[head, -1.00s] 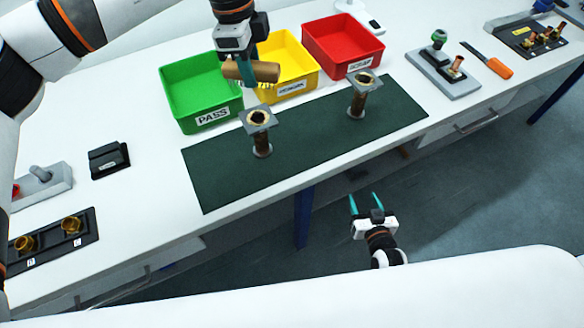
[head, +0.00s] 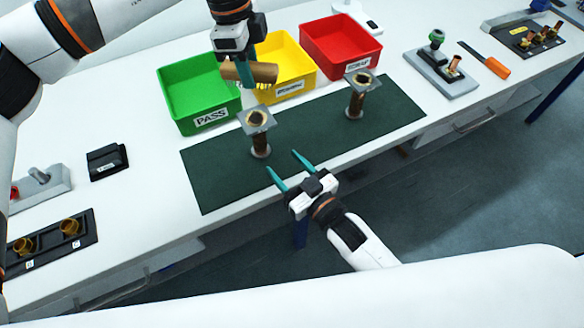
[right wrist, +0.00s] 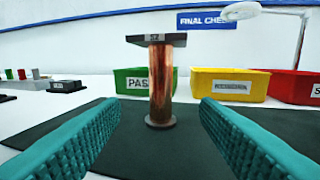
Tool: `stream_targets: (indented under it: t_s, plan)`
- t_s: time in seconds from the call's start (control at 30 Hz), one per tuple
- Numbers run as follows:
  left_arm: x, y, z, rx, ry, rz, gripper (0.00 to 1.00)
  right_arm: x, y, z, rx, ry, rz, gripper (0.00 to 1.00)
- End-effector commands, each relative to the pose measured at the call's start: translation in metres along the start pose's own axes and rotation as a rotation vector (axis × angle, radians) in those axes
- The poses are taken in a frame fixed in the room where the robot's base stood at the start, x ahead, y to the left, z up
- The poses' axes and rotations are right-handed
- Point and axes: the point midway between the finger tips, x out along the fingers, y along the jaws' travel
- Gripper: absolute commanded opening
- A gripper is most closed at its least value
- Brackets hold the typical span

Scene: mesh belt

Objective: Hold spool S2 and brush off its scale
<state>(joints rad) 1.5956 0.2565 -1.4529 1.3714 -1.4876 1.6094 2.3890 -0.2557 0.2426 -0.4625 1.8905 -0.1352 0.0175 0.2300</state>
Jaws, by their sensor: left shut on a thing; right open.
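Spool S2 (head: 260,144) stands upright on the green mat, with a square grey top flange and a round base. In the right wrist view spool S2 (right wrist: 160,85) shows its label and a streaky copper-brown shaft; I cannot tell scale from bare copper. My right gripper (head: 290,167) is open and empty over the mat's front edge; its teal fingers (right wrist: 158,110) point at the spool, which stands ahead between them, untouched. My left gripper (head: 246,78) is shut on a wooden brush (head: 262,73), held above and behind the spool, apart from it.
A second spool (head: 357,100) stands on the mat (head: 215,175) to the right. Green (head: 175,105), yellow (head: 300,90) and red (head: 345,45) bins stand behind. The mat's left part is clear. A black block (head: 107,162) lies left.

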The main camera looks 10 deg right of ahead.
Motion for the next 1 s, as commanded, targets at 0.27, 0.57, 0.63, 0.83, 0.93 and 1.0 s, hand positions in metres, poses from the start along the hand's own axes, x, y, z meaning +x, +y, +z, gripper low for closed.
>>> stream_targets:
  t_s: [0.27, 0.57, 0.63, 0.83, 0.93, 1.0]
  plan:
    - [0.0, 0.0, 0.0, 0.0, 0.0, 0.0, 0.12, 0.051, -0.001, 0.002, 0.0, -0.004, -0.001, 0.56]
    - [0.0, 0.0, 0.0, 0.0, 0.0, 0.0, 0.12, 0.098, -0.001, 0.001, 0.001, -0.003, -0.002, 0.56]
    - [0.0, 0.0, 0.0, 0.0, 0.0, 0.0, 0.12, 0.104, -0.001, 0.001, 0.001, -0.002, -0.002, 0.56]
    - [0.0, 0.0, 0.0, 0.0, 0.0, 0.0, 0.12, 0.111, -0.001, 0.001, 0.001, -0.001, -0.002, 0.56]
    - [0.0, 0.0, 0.0, 0.0, 0.0, 0.0, 0.12, 0.111, -0.001, 0.001, 0.001, -0.001, -0.002, 0.56]
    - [0.0, 0.0, 0.0, 0.0, 0.0, 0.0, 0.12, 0.111, -0.001, 0.001, 0.001, -0.001, -0.002, 0.56]
